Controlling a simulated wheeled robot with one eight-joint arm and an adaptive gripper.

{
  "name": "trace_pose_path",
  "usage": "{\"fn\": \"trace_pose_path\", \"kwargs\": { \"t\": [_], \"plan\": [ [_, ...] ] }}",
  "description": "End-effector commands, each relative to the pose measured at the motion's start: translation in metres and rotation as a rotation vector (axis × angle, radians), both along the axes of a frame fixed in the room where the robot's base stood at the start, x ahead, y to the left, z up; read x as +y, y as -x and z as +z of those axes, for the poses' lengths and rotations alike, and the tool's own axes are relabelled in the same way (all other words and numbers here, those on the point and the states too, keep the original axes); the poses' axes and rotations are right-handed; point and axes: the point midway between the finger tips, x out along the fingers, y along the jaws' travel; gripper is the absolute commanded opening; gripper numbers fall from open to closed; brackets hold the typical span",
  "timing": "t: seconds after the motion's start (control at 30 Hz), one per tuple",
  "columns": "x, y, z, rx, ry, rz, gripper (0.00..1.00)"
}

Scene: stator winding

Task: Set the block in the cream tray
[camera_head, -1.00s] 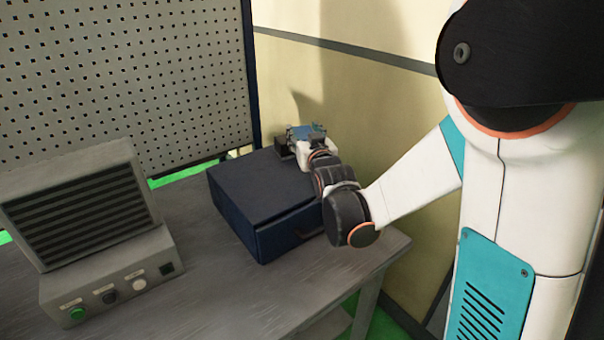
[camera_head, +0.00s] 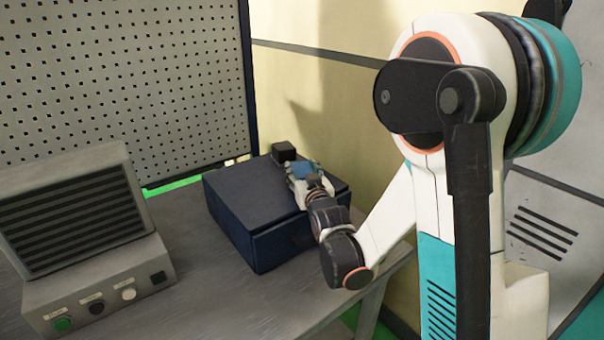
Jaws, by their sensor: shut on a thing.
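My gripper (camera_head: 293,164) is over the back part of the dark blue box, pointing away from me. It is shut on a small black block (camera_head: 283,151), which shows just beyond the fingers near the back edge of the box. The fingers themselves are small and hard to make out. I cannot tell how high the block is above the surface behind it. The cream tray is not visible in this view.
The dark blue box (camera_head: 244,215) stands on the grey table (camera_head: 205,290), under my gripper and wrist. A grey control unit (camera_head: 95,285) with buttons stands at left. A perforated panel (camera_head: 120,80) rises behind, and a cream wall (camera_head: 320,90) is at right. Bare table lies in front.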

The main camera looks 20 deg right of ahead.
Motion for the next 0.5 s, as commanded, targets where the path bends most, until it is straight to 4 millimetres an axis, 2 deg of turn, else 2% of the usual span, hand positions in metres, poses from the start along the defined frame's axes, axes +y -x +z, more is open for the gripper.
{"fn": "trace_pose_path", "kwargs": {
  "t": [0.13,0.17,0.2,0.23,0.5],
  "plan": [
    [0.0,-0.0001,-0.0037,0.0,0.0,0.0,0.2],
    [0.0,-0.0001,-0.0029,0.0,0.0,0.0,0.56],
    [0.0,-0.0001,-0.0025,0.0,0.0,0.0,0.65],
    [0.0,-0.0001,-0.0024,0.0,0.0,0.0,0.7],
    [0.0,0.0,-0.0022,0.0,0.0,0.0,0.7]
  ]
}}
